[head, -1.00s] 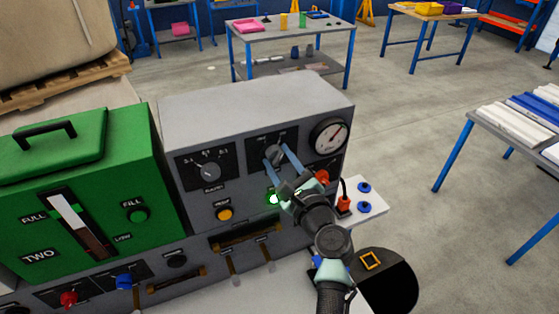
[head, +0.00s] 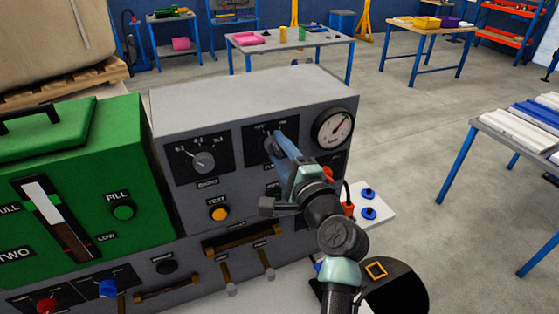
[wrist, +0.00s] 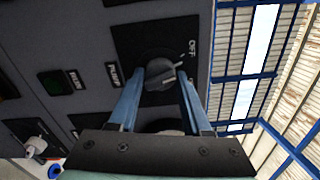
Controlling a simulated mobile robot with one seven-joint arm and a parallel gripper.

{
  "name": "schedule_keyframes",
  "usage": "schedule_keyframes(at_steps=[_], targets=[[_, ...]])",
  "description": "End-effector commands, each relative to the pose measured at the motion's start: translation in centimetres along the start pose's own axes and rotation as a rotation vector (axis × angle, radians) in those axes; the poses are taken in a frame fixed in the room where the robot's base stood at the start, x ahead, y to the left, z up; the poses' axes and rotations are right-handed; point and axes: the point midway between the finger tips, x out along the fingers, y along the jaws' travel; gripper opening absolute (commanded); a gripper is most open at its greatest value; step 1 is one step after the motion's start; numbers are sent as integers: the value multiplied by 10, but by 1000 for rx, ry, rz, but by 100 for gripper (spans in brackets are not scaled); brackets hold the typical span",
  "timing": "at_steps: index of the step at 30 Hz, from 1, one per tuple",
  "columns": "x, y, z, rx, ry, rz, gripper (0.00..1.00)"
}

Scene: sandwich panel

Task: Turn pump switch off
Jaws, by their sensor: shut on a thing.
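The pump switch is a grey rotary knob (wrist: 160,74) on a black plate (head: 254,148) on the grey control box. In the wrist view it sits between the two blue fingers of my gripper (wrist: 157,85), which is shut on it. The knob's raised grip points to the upper right, toward the word OFF. In the head view my gripper (head: 273,142) reaches the plate from the lower right and hides most of the knob. A green lamp (wrist: 56,84) beside the switch looks dark in the wrist view; my gripper hides it in the head view.
A rotary selector (head: 203,161) and a yellow button (head: 218,214) are left of my gripper. A round gauge (head: 333,128) is close on the right. A green tank (head: 75,180) stands at the left.

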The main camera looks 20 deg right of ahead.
Motion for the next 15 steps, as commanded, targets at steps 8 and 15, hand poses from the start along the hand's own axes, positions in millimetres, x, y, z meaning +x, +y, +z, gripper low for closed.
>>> schedule_keyframes(at_steps=[8, 15], targets=[[0, 2, -1, -157, 0, 1, 0], [0, 1, 0, -218, 0, 1, 0]])
